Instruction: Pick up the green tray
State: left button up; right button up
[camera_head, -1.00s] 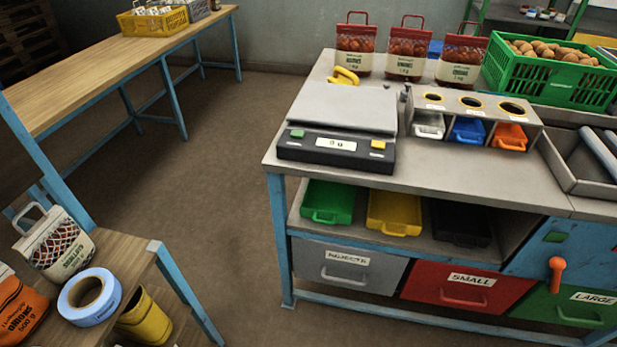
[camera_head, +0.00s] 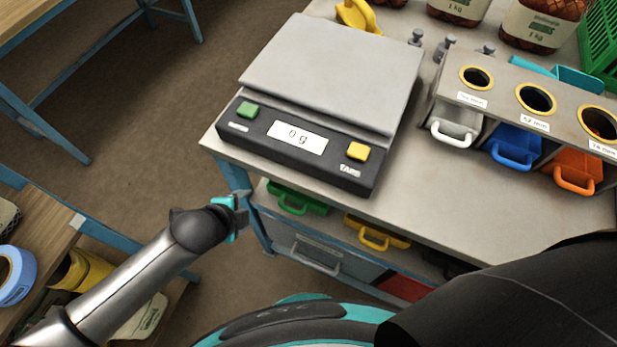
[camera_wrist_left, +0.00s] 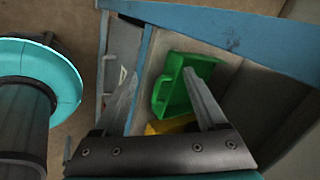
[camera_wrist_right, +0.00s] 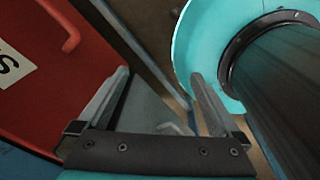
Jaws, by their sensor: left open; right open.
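The green tray (camera_head: 297,198) sits on the shelf under the workbench top, at its left end. Only its front and handle show in the head view; the bench top hides the rest. In the left wrist view the green tray (camera_wrist_left: 177,88) lies ahead, partly between my open fingers. My left gripper (camera_head: 238,214) is open and empty, left of the tray and apart from it in the head view. My right gripper (camera_wrist_right: 160,95) is open and empty in its wrist view, in front of the lower drawers. In the head view, my right gripper is hidden.
A yellow tray (camera_head: 376,232) is beside the green one on the shelf. A scale (camera_head: 318,85) reading 0 g stands on the bench top above. A blue bench leg (camera_head: 235,180) is close to my left gripper. A red drawer (camera_wrist_right: 45,85) is near my right gripper.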

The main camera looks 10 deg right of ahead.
aim_at(282, 206)
pick_arm(q)
jog(key=s+d+r+m, duration=0.3)
jog(key=r+m, duration=0.1)
jog(key=r, duration=0.1)
jog(key=shift+m+h, duration=0.3)
jog(key=shift+h, duration=0.1)
jog(key=b+x, duration=0.2)
jog(key=x, duration=0.2)
jog(key=b+x, duration=0.2)
jog(key=x, duration=0.3)
jog(key=b+x, duration=0.3)
jog(key=x, duration=0.2)
jog(key=shift+s+d+f, duration=0.25)
jog(key=shift+d, duration=0.15)
jog(key=c, duration=0.7)
jog(key=shift+s, duration=0.1)
grip_shut()
pick_arm(e)
notch_tip(282, 206, down, 7)
jog(key=w, duration=0.1)
jog(key=shift+w+d+r, duration=0.15)
jog(key=shift+w+d, duration=0.1)
jog(key=shift+w, duration=0.1)
